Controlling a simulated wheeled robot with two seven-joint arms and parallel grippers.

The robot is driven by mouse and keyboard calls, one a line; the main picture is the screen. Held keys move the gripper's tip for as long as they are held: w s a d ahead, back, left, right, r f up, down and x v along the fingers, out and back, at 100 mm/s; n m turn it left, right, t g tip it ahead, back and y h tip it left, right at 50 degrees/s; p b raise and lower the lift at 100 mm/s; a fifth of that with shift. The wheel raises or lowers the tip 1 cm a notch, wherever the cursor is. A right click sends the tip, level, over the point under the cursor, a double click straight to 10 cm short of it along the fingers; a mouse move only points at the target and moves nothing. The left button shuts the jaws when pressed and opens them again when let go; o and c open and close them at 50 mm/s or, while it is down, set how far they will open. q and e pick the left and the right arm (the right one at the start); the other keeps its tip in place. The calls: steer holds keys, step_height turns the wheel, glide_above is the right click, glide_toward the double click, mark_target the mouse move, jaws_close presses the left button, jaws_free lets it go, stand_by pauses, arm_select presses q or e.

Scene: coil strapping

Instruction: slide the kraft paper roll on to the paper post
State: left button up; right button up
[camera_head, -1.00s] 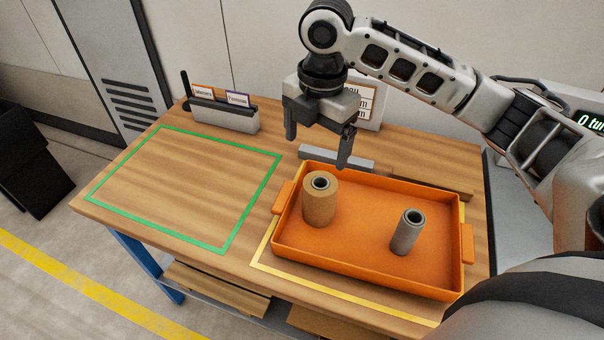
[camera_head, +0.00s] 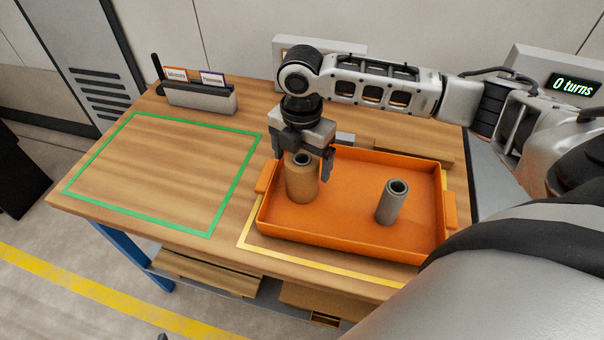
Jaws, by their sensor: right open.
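The kraft paper roll (camera_head: 302,183), a brown cylinder with a dark core, stands upright at the left end of the orange tray (camera_head: 350,245). My right gripper (camera_head: 308,168) is open and points down at the top of this roll. Its fingers are close around or just behind the roll's upper part; I cannot tell whether they touch it. A grey roll (camera_head: 391,203) stands in the right part of the tray, leaning slightly in the picture. No paper post can be made out for certain. My left gripper is not in view.
A green outlined area (camera_head: 160,175) on the table's left is empty. A grey holder with labelled cards (camera_head: 200,97) stands at the back left. A display reading "0 turns" (camera_head: 573,85) is at the right. The tray walls surround both rolls.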

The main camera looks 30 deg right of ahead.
steer(key=shift+f, duration=1.55)
steer(key=c, duration=1.2)
steer(key=shift+c, duration=0.2)
steer(key=shift+r, duration=0.15)
steer(key=shift+r, duration=0.55)
steer(key=s+a+r, duration=0.9)
steer(key=s+r, duration=0.1)
steer(key=r, duration=0.1)
steer(key=shift+a+r+p, duration=0.35)
steer(key=shift+p, duration=0.1)
